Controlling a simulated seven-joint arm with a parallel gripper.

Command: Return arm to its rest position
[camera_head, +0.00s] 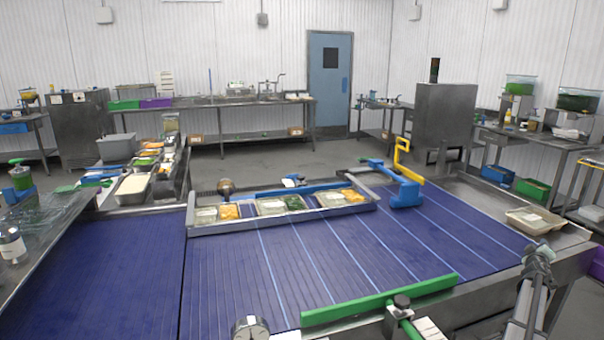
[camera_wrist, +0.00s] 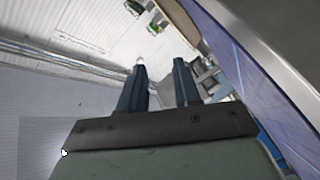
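My gripper (camera_wrist: 159,66) shows in the wrist view with two dark fingers pointing up the picture. The fingers are apart, and I see nothing held between them. The wrist view is steeply tilted; a blue surface (camera_wrist: 240,70) with a metal edge lies to the right of the fingers, apart from them. I cannot make out my gripper with certainty in the head view.
A blue conveyor belt (camera_head: 270,290) fills the front, with a metal rail holding several food trays (camera_head: 283,205) across it. A green bar (camera_head: 380,300) lies along its near edge. A lidded tray (camera_head: 535,220) sits at right. Steel containers (camera_head: 132,188) stand at left.

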